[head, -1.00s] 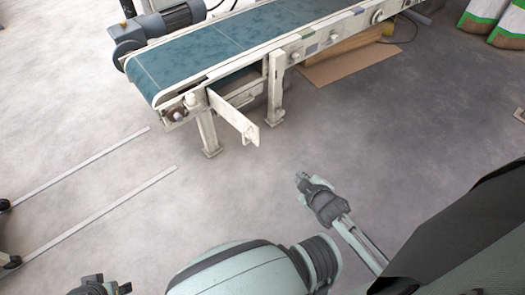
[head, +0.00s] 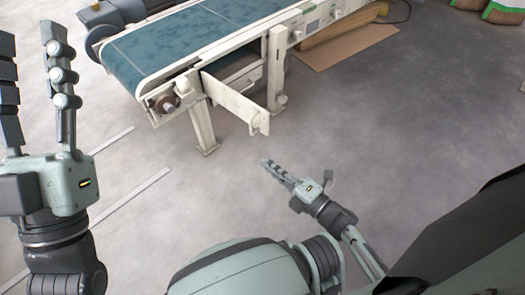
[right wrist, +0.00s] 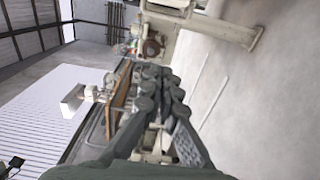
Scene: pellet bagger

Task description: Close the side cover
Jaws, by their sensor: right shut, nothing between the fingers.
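The side cover (head: 235,103) is a long cream-white plate on the near end of the conveyor (head: 165,45). It stands swung out from the frame, its free end with a small latch towards the right, and a dark gap shows behind it. My right gripper (head: 266,164) is shut and empty, below and right of the cover's free end, apart from it and pointing towards the conveyor. Its closed fingers also show in the right wrist view (right wrist: 163,85). My left gripper (head: 33,50) is raised at the left, fingers apart, empty and far from the cover.
The conveyor's legs (head: 201,125) stand on the grey floor either side of the cover. A motor (head: 108,16) sits at its far left. Two pale strips (head: 140,187) lie on the floor at left. Cardboard (head: 345,45) lies beneath the conveyor. Floor around my right gripper is clear.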

